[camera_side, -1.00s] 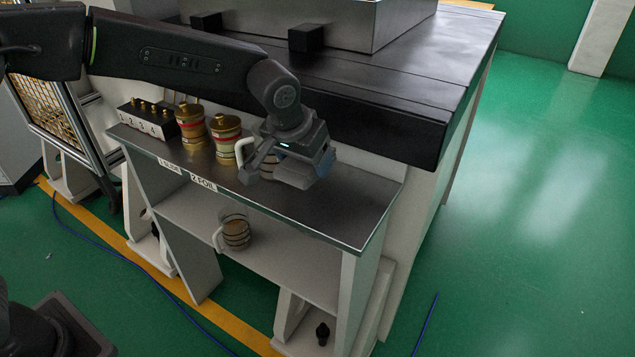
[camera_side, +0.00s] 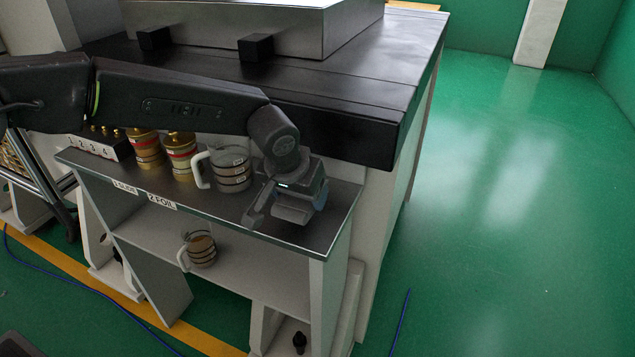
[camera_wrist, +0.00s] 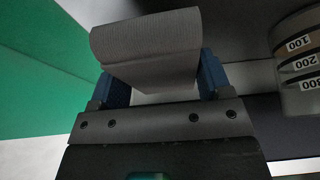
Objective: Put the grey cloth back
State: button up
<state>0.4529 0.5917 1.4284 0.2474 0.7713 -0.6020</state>
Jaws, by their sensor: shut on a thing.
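The grey cloth (camera_wrist: 148,42) shows in the wrist view as a ribbed, folded piece, rounded at its far edge. It lies between the two blue finger pads of my gripper (camera_wrist: 160,84), which is shut on it. In the side view my gripper (camera_side: 285,207) is over the right part of the metal shelf top (camera_side: 335,205), right of a banded measuring jug.
The banded jug (camera_side: 230,168) stands close left of my gripper; it also shows in the wrist view (camera_wrist: 298,68). A second jug (camera_side: 198,248) is on the lower shelf. The black bench edge (camera_side: 345,140) rises behind.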

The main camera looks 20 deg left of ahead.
jog(key=w, duration=0.8)
jog(key=shift+f, duration=1.7)
jog(key=shift+f, duration=0.15)
jog(key=o, duration=0.9)
jog(key=shift+r, duration=0.35)
jog(key=v, duration=1.1)
jog(key=shift+s+r, duration=0.2)
jog(key=shift+r, duration=0.05)
